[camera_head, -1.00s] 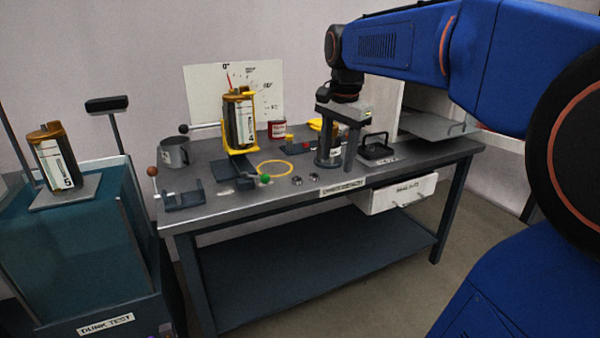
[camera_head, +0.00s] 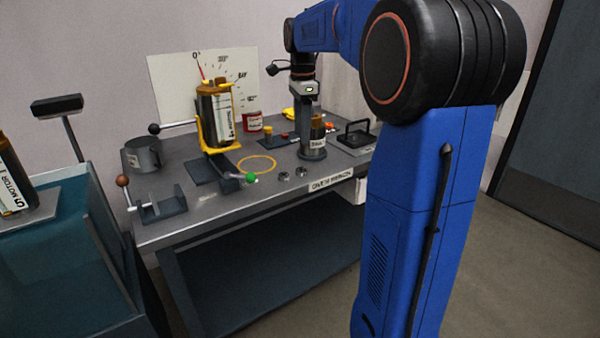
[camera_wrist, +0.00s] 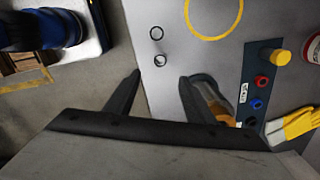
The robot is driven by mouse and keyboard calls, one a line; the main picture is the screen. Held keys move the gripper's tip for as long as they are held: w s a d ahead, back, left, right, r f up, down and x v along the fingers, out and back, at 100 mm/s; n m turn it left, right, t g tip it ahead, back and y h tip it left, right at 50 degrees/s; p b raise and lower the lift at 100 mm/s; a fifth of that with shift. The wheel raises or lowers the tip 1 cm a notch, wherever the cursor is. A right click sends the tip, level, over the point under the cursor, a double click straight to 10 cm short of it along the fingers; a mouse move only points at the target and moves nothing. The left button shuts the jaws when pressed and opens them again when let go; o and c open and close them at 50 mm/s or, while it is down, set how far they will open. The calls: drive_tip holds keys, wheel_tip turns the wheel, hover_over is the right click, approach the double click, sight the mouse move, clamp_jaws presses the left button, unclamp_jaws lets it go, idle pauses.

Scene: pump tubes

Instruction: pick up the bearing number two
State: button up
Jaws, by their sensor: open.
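Two small dark metal rings, the bearings, lie side by side near the table's front edge. In the head view, one bearing (camera_head: 284,176) is left of the other bearing (camera_head: 302,172). In the wrist view they show as one ring (camera_wrist: 156,33) and another ring (camera_wrist: 161,60). No number is readable on either, so I cannot tell which is number two. My gripper (camera_wrist: 160,76) is open and empty, its fingers spread on either side of the line of the rings. In the head view my gripper (camera_head: 304,136) hangs above the table beside the brown cylinder (camera_head: 318,132), apart from the bearings.
The brown cylinder stands close by my right fingertip in the wrist view. A yellow ring (camera_head: 257,164) lies left of the bearings. A yellow clamp frame (camera_head: 205,135), a button box (camera_head: 279,139) and a grey mug (camera_head: 141,155) stand on the table (camera_head: 215,207).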

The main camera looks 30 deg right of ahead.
sight(301, 169)
wheel_tip(301, 169, down, 12)
drive_tip(key=shift+a+r, duration=0.15)
drive_tip(key=shift+r, duration=0.05)
idle(0.4)
drive_tip(key=shift+c, duration=0.3)
drive_tip(key=c, duration=1.1)
